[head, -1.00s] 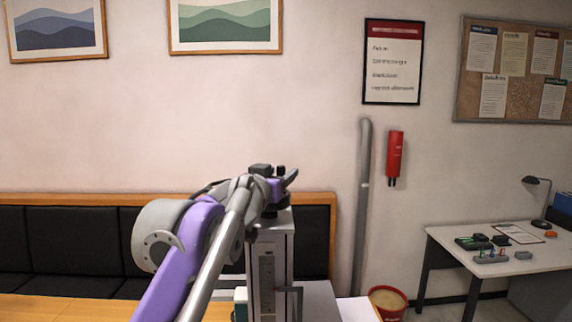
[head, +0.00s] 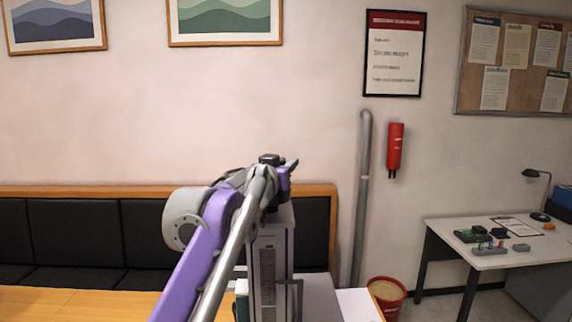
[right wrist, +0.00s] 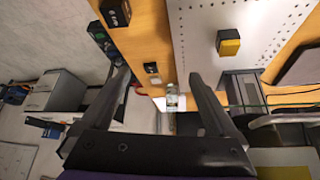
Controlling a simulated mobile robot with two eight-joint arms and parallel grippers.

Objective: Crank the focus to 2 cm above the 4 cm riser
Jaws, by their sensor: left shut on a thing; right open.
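The laser marker's grey column (head: 272,262) stands at the lower centre of the head view, with a scale strip on its front face. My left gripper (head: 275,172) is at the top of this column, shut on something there. My own arm hides most of what it holds, probably the focus crank, so I cannot make out its shape. The 4 cm riser and the reading on the scale cannot be made out. My right gripper (right wrist: 161,84) is open and empty in the right wrist view, with its two dark fingers wide apart.
A small clear bottle (right wrist: 172,98) shows beyond the right fingers. In the head view, a side desk (head: 470,238) and red bin (head: 387,295) stand at the right.

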